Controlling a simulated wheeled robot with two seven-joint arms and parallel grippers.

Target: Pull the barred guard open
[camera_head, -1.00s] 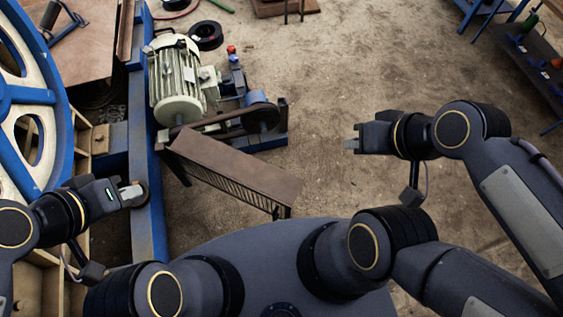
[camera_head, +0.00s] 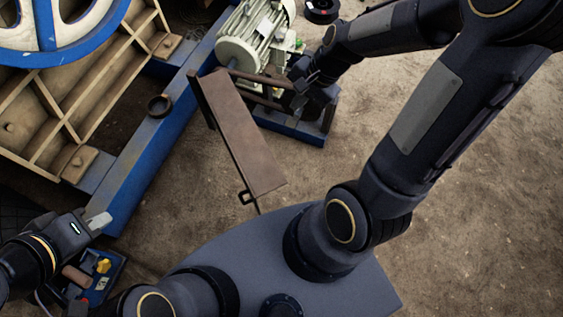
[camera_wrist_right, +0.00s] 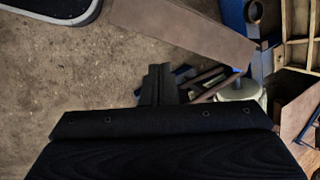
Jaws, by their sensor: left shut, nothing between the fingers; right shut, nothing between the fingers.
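The barred guard (camera_head: 245,135) is a long brown panel standing out at an angle from the blue frame. Its barred side, seen earlier, is mostly out of sight now; a small dark loop shows at its near end. My right arm reaches over to the far right side of the guard, by the motor and pulley. My right gripper (camera_head: 300,98) is shut and empty there, its tips partly hidden. In the right wrist view my shut fingers (camera_wrist_right: 158,82) lie below the brown panel (camera_wrist_right: 190,30) in the picture, seemingly apart from it. My left gripper (camera_head: 99,222) is shut and empty at lower left.
A pale green motor (camera_head: 255,38) stands behind the guard. A blue frame beam (camera_head: 155,150) runs along its left, with a large flywheel (camera_head: 50,55) beyond. A blue box with coloured controls (camera_head: 100,275) sits under my left gripper. Sandy ground is open at right (camera_head: 480,210).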

